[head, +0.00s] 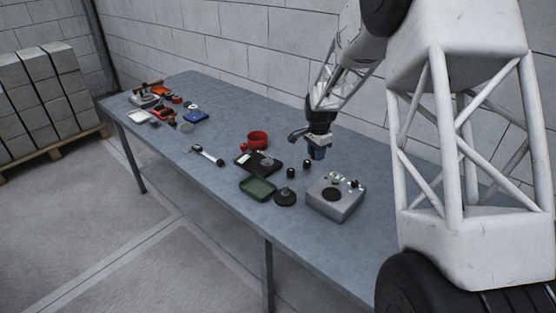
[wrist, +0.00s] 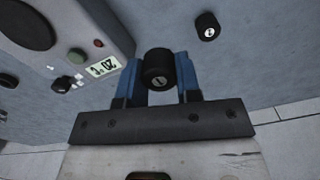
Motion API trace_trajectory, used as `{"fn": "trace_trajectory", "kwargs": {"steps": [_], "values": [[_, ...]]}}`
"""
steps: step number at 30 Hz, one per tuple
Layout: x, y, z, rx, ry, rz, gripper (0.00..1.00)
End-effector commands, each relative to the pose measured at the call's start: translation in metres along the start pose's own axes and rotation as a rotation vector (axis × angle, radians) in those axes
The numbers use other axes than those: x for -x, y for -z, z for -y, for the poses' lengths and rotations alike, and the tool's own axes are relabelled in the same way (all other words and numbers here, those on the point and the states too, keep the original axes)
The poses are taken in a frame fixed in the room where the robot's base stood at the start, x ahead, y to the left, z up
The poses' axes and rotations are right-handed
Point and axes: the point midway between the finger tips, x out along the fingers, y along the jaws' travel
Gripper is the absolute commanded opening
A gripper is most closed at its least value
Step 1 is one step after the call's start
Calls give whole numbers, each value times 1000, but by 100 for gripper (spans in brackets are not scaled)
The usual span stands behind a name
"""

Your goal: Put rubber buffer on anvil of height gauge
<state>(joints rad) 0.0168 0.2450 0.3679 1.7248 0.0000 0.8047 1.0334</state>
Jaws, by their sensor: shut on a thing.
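My gripper (head: 318,153) is over the table, behind the grey box. In the wrist view its blue fingers (wrist: 160,78) are shut on a black cylindrical rubber buffer (wrist: 158,68) with a pale mark on its end. In the head view the held buffer is hidden by the fingers. Another black buffer (wrist: 207,25) stands apart on the table; two small black ones (head: 306,162) (head: 292,172) show in the head view. A round black base with a short post (head: 285,196) stands left of the grey box; I cannot tell whether it is the height gauge.
Several items crowd the table's far left end.

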Motion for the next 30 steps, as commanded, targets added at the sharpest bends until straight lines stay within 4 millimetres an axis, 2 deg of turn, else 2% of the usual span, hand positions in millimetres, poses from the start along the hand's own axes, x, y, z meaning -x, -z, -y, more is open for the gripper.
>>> {"fn": "trace_trajectory", "kwargs": {"steps": [12,18,24,30], "values": [[-9,-100,9,202,1,-1,9],[-13,-142,8,289,1,-1,9],[-16,-162,6,335,1,-1,9],[-17,-166,6,343,1,-1,9]]}}
